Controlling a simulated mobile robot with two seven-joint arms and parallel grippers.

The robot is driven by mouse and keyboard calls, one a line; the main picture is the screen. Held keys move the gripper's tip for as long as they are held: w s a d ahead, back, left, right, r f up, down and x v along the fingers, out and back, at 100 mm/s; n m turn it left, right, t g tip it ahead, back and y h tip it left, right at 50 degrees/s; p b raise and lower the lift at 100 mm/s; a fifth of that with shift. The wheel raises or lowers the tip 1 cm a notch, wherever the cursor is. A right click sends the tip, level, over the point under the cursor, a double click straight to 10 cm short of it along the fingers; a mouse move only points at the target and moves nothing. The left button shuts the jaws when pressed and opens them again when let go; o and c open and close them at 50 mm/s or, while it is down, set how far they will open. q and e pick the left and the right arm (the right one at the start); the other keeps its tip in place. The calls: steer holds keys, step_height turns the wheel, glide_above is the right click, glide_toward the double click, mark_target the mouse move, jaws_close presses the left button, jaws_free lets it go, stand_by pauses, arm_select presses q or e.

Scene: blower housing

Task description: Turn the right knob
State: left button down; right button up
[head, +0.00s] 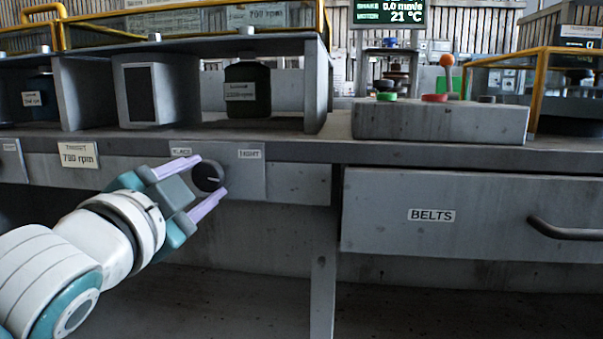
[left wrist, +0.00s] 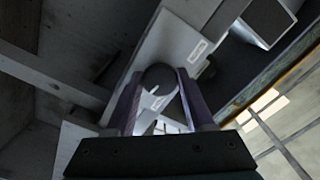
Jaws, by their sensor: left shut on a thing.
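The right knob (head: 207,176) is a dark round dial with a pale pointer line, on a grey panel under the front edge of the bench. A label reading "RIGHT" (head: 250,154) is on the panel to its right. My left gripper (head: 207,178) comes in from the lower left, with its two lilac fingers on either side of the knob, shut on it. In the left wrist view the knob (left wrist: 160,80) sits between the two fingertips, its pointer line showing. My right gripper is in neither view.
A "TARGET" card (head: 78,154) hangs on the bench front to the left. A drawer labelled "BELTS" (head: 431,216) with a dark handle (head: 570,230) is at the right. A grey control box (head: 440,120) with coloured buttons stands on the bench. Open space lies under the bench.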

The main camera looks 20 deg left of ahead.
arm_select(q)
steer(key=shift+c, duration=1.4)
jaws_free()
steer(key=shift+s+d, duration=0.15)
steer(key=shift+s, duration=0.35)
steer(key=p+v, duration=0.1)
steer(key=v, duration=0.8)
steer(key=shift+p, duration=0.4)
